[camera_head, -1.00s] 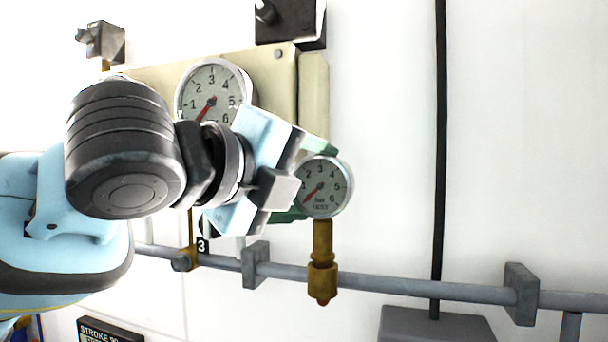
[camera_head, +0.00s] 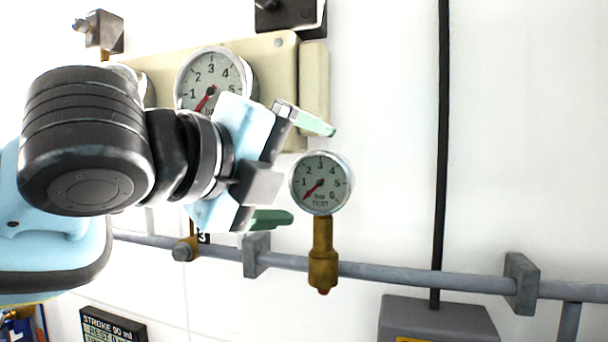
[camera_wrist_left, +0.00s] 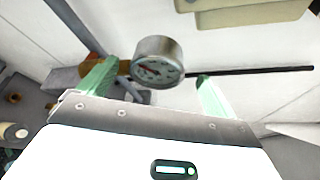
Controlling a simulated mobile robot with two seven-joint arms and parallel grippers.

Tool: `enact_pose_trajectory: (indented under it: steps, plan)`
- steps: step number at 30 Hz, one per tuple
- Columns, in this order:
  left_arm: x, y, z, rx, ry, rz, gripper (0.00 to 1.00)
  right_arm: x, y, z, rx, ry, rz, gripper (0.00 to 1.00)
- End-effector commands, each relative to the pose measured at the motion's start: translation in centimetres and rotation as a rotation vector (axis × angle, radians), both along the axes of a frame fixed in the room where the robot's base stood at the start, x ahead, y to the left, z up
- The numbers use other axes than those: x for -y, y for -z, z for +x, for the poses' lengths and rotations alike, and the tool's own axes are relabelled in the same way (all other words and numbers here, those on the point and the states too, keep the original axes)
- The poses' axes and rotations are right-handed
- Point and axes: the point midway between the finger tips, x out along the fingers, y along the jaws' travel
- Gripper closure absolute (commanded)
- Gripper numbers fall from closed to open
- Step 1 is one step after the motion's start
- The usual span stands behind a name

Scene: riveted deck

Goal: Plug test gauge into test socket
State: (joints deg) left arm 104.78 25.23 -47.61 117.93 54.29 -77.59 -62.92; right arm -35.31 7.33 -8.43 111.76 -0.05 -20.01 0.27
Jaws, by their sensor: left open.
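The test gauge (camera_head: 320,184) is a small round dial marked TEST with a red needle, and it stands upright on a brass stem (camera_head: 323,254). The stem's lower end overlaps the grey pipe; the socket (camera_head: 323,271) seems to be the brass fitting there, and I cannot tell how deep the stem sits. My left gripper (camera_head: 306,174) is open, its green fingers above and below, just left of the dial and apart from it. In the left wrist view the gauge (camera_wrist_left: 157,62) shows between the spread fingers. My right gripper is out of view.
A cream panel (camera_head: 313,90) with a larger gauge (camera_head: 212,82) is behind my left arm. The grey pipe (camera_head: 420,279) runs across on brackets (camera_head: 521,283). A grey box (camera_head: 437,320) and a black vertical cable (camera_head: 440,150) stand at right. The wall between is clear.

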Motion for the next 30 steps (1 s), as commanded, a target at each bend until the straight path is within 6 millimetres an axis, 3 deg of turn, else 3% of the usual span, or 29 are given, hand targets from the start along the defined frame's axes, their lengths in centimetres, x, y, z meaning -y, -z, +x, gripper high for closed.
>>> enact_pose_trajectory:
  steps: [6,12,30]
  plan:
    - [-2.3,-0.7,-2.8,0.005,-0.001,-0.001,0.08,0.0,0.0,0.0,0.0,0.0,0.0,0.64]
    - [-3.4,-1.0,-4.2,0.002,0.0,-0.001,0.08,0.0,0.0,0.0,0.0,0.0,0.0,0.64]
    - [-3.5,-1.0,-4.4,0.001,-0.001,-0.001,0.08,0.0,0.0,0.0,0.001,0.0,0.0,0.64]
